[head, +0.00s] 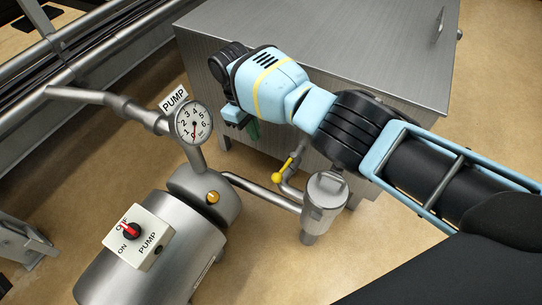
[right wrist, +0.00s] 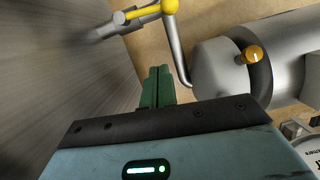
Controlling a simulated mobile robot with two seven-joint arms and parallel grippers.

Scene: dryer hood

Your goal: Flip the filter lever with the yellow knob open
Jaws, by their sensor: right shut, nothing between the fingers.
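The filter lever is a short yellow bar ending in a yellow ball knob (head: 277,178), on the pipework left of the steel filter canister (head: 325,203). The knob (right wrist: 169,6) also shows at the top edge of the right wrist view, with its bar running left to a grey pipe fitting. My right gripper (head: 254,131) is in front of the steel cabinet, above and left of the knob in the head view. Its green fingers (right wrist: 157,84) are together and empty, apart from the knob. My left gripper is out of view.
A pump (head: 150,255) with a red-knobbed switch box (head: 139,237) and a dial gauge (head: 194,123) stands at lower left. A large steel cabinet (head: 330,40) is behind my right arm. A pipe (head: 262,191) joins pump and filter. Tan floor lies between.

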